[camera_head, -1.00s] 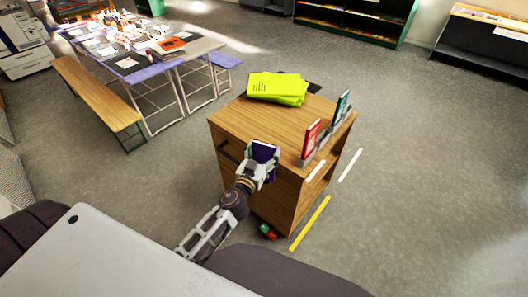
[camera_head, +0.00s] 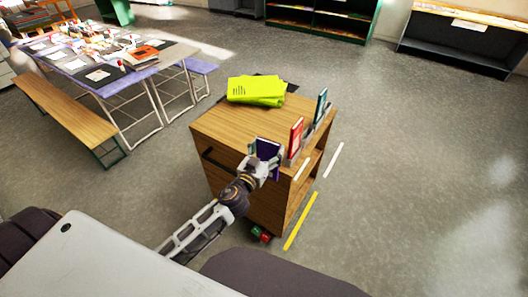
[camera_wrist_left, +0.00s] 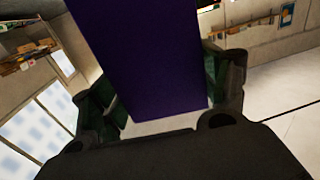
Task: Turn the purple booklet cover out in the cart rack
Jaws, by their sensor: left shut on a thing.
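The purple booklet (camera_head: 267,148) is held upright in my left gripper (camera_head: 264,163), at the near edge of the wooden cart (camera_head: 228,131). In the left wrist view the booklet (camera_wrist_left: 140,60) fills the middle between the two fingers, its plain purple face showing. My right gripper is not in view.
A table (camera_head: 90,75) with craft items and a bench (camera_head: 68,115) stand at the left. Yellow (camera_head: 301,221) and white (camera_head: 333,160) strips mark the floor beside the cart.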

